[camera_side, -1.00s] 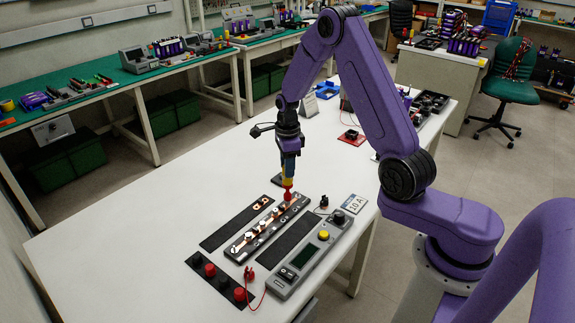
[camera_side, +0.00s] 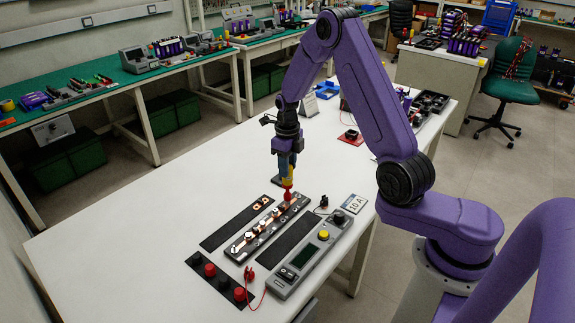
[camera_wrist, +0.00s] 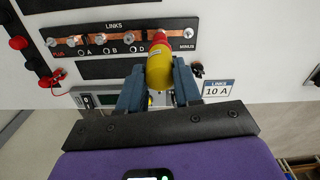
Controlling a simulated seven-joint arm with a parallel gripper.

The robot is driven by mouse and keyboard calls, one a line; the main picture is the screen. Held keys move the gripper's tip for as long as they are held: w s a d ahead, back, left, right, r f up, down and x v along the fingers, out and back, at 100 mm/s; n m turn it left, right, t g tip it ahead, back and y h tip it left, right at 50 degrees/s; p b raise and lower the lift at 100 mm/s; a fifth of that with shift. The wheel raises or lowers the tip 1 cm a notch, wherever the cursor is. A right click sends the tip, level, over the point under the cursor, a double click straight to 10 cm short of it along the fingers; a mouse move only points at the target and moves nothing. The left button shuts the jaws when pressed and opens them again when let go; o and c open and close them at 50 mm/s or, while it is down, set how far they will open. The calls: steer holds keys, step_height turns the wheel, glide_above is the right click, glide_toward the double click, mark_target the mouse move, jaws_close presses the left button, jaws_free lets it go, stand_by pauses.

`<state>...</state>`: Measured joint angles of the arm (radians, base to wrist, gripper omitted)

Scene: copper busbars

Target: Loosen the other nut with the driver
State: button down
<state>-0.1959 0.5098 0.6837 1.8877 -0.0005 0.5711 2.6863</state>
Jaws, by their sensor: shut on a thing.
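My gripper (camera_side: 287,160) is shut on the driver (camera_side: 288,184), which has a yellow body and a red end; it also shows in the wrist view (camera_wrist: 159,70). The driver stands about upright, its red end down at the far end of the links board (camera_side: 232,249), near the MINUS label. The driver hides what lies under its tip, so I cannot tell whether it sits on a nut. Several silver nuts show along the copper busbars on the board, one being a nut (camera_wrist: 128,37) left of the driver in the wrist view.
A dark mat (camera_side: 222,236) with loose copper pieces (camera_side: 262,203) lies left of the board. A grey meter box (camera_side: 305,262) with a yellow button and a "10 A" card (camera_side: 354,203) are to the right. Red and black knobs (camera_side: 209,270) sit in front. The white table (camera_side: 130,215) is clear at left.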

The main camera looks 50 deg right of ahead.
steer(key=shift+f, duration=0.1)
steer(key=shift+f, duration=0.95)
stand_by(0.4)
steer(key=n, duration=0.6)
steer(key=shift+n, duration=0.3)
steer(key=n, duration=0.6)
